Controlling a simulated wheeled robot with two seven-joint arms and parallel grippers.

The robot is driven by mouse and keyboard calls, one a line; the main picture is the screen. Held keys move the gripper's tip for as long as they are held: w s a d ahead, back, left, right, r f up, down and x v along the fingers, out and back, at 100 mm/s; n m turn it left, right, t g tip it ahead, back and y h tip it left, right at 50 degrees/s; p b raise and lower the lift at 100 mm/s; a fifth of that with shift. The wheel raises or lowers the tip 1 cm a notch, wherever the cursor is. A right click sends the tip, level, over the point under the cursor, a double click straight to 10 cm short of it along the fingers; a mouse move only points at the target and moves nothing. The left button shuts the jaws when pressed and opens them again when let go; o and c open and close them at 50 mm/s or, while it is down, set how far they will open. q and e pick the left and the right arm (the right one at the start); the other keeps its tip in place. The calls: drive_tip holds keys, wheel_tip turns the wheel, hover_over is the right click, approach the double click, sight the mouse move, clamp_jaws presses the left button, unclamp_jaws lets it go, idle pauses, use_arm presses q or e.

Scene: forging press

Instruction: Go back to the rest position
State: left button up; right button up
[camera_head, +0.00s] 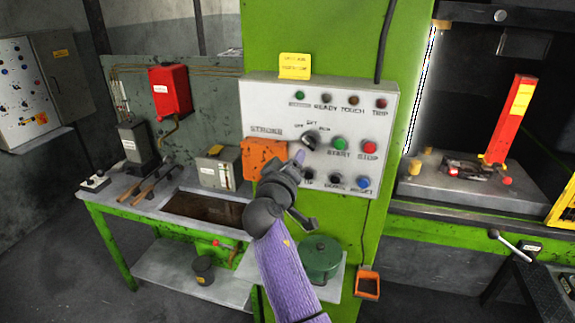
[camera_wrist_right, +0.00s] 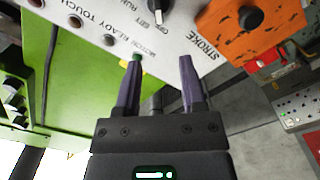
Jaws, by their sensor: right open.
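My right arm reaches up from the bottom of the head view. Its right gripper (camera_head: 299,158) is in front of the white control panel (camera_head: 365,105), just below the black selector knob (camera_head: 310,140). In the right wrist view the two purple fingers of the right gripper (camera_wrist_right: 159,60) stand apart with nothing held between them. The panel face (camera_wrist_right: 205,15) and the selector knob (camera_wrist_right: 158,14) show beyond the fingertips. Whether a fingertip touches the panel, I cannot tell. The arm hides part of the panel's lower left labels. My left gripper is in neither view.
An orange box (camera_head: 263,157) juts out at the panel's left edge, close beside the gripper. A green lidded pot (camera_head: 320,258) stands below. A workbench (camera_head: 130,205) with tongs is at left. The press bed (camera_head: 470,190) with a red-and-yellow upright piece (camera_head: 510,120) is at right.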

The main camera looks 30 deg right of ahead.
drive_tip(key=a+f+n+y+b, duration=0.2)
drive_tip(key=f+b, duration=0.1)
drive_tip(key=f, duration=0.8)
drive_tip(key=a+f+n+y+b, duration=0.2)
drive_tip(key=f+y+b, duration=0.15)
drive_tip(key=f, duration=0.65)
drive_tip(key=s+a+f+g+y+b, duration=0.1)
drive_tip(key=s+a+f+b, duration=0.15)
drive_tip(key=f, duration=0.55)
drive_tip(key=s+a+f+n+g+y+b, duration=0.1)
drive_tip(key=s+f+y+b, duration=0.15)
drive_tip(key=f, duration=0.65)
drive_tip(key=s+a+f+g+b, duration=0.15)
drive_tip(key=s+f, duration=0.25)
drive_tip(key=f, duration=0.4)
drive_tip(key=s+a+f+g+y+b, duration=0.15)
drive_tip(key=s+f+b, duration=0.25)
drive_tip(key=s+f, duration=0.55)
drive_tip(key=s+a+f+g+y+b, duration=0.1)
drive_tip(key=s+f+g+y+b, duration=0.2)
drive_tip(key=s+f, duration=0.65)
drive_tip(key=s+f+m+g+b, duration=0.1)
drive_tip(key=s+f+b, duration=0.2)
drive_tip(key=s, duration=0.6)
drive_tip(key=s+f+g+b, duration=0.2)
drive_tip(key=s+f+b, duration=0.1)
drive_tip(key=s+f, duration=0.5)
drive_tip(key=shift+s+a+m, duration=0.35)
drive_tip(key=shift+s+m, duration=0.05)
